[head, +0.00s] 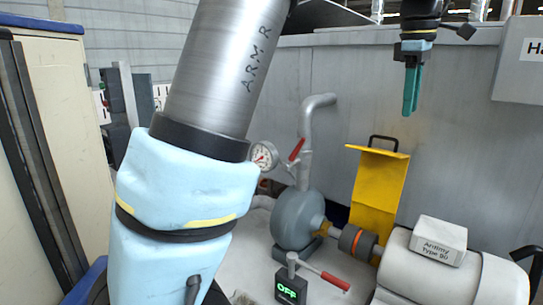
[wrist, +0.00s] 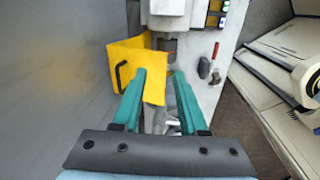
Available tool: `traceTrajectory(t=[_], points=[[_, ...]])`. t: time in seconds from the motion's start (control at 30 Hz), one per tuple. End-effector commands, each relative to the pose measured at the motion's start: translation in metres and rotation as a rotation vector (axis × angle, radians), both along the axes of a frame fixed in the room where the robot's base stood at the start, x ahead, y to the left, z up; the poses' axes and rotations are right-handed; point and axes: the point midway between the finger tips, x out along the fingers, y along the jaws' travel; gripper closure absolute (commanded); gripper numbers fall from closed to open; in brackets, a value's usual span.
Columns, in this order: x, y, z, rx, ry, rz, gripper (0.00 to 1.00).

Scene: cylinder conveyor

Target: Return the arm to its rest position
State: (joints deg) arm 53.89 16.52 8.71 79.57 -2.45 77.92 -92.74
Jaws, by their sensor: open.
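My gripper (head: 410,90) is raised at the upper right of the head view, in front of the grey wall panel. Its two teal fingers point down and look close together from this side. In the wrist view my gripper (wrist: 158,95) shows its fingers apart, with nothing held between them. My arm (head: 215,80), a metal tube with a light blue padded cover, fills the left middle of the head view. The gripper is well above the machinery and touches nothing that I can see.
Below are a grey pump (head: 298,220), a yellow hinged guard (head: 378,185), a motor (head: 408,267) with a white box (head: 439,238) on it, and a switch reading OFF (head: 290,290). A pipe (head: 307,130) rises behind. A cabinet (head: 65,130) stands left; a grey box (head: 518,70) is right of the gripper.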

Motion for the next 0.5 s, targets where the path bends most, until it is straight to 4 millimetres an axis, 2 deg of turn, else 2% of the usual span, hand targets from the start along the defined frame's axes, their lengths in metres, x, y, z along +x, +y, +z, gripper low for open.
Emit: traceTrajectory(t=[0.27, 0.37, 0.47, 0.5], points=[[0.032, 0.056, -0.042, 0.006, -0.026, -0.119, 0.58], [0.042, 0.087, -0.063, 0.013, -0.041, -0.185, 0.58], [0.05, 0.123, -0.088, 0.022, -0.061, -0.264, 0.58], [0.051, 0.142, -0.1, 0.028, -0.068, -0.301, 0.58]])
